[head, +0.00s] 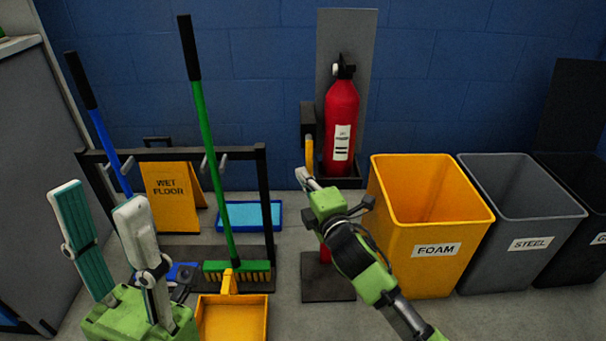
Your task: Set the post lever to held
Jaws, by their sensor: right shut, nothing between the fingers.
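The post lever (309,150) is a short yellow bar hanging down, near upright, from a dark box (308,117) on a post left of the fire extinguisher. My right gripper (304,177) is shut and empty, its tips at the lever's lower end. I cannot tell whether they touch it. My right arm hides most of the post below; its dark base plate (328,285) shows on the floor. No lever markings are readable. My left gripper (97,197) is open and empty at the lower left, well away from the lever.
A red fire extinguisher (342,115) stands against a grey panel just right of the lever. Yellow FOAM (436,270) and grey STEEL (529,265) bins stand right. A black rack with brooms (205,150) and a yellow wet-floor sign (170,195) stands left, above a yellow dustpan (232,322).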

